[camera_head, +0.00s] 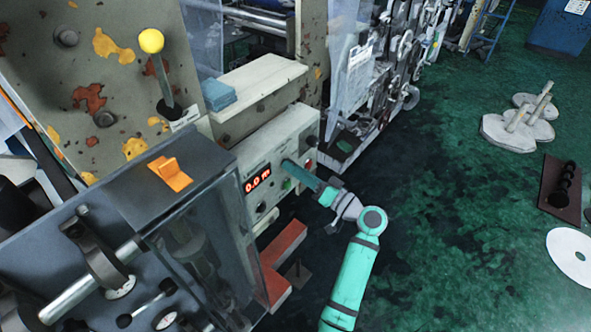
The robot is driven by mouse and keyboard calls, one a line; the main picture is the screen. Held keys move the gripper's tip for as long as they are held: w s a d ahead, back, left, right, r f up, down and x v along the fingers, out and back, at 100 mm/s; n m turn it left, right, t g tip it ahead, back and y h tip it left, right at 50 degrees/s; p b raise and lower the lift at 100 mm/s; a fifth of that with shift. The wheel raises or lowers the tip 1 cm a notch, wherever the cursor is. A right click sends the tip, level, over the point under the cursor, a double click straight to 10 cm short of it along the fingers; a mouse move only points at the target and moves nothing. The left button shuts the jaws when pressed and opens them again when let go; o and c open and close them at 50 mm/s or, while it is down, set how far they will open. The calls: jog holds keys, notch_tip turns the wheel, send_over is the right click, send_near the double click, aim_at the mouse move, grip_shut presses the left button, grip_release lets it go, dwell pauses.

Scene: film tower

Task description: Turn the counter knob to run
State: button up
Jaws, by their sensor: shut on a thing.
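The cream control panel (283,139) carries a red lit display (257,180) that reads about "0.0 m". My gripper (289,168) reaches the panel face from the lower right, to the right of the display. It is shut on a small part there, which looks to be the counter knob; the fingers hide it, and its setting cannot be read. A small dark round control (261,207) is below the display. A green button (286,184) and a red button (308,163) are close to my fingers.
A yellow-balled lever (151,41) stands at the upper left. A red bracket (284,247) sticks out below the panel, near my arm. Spools (517,130) stand on the green floor to the right, which is mostly open.

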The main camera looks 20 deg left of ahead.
jog(key=shift+f, duration=0.1)
dwell(0.3)
jog(key=o, duration=1.1)
jog(key=shift+w, duration=0.1)
jog(key=shift+c, duration=0.2)
jog(key=shift+a, duration=0.1)
jog(key=v, duration=1.1)
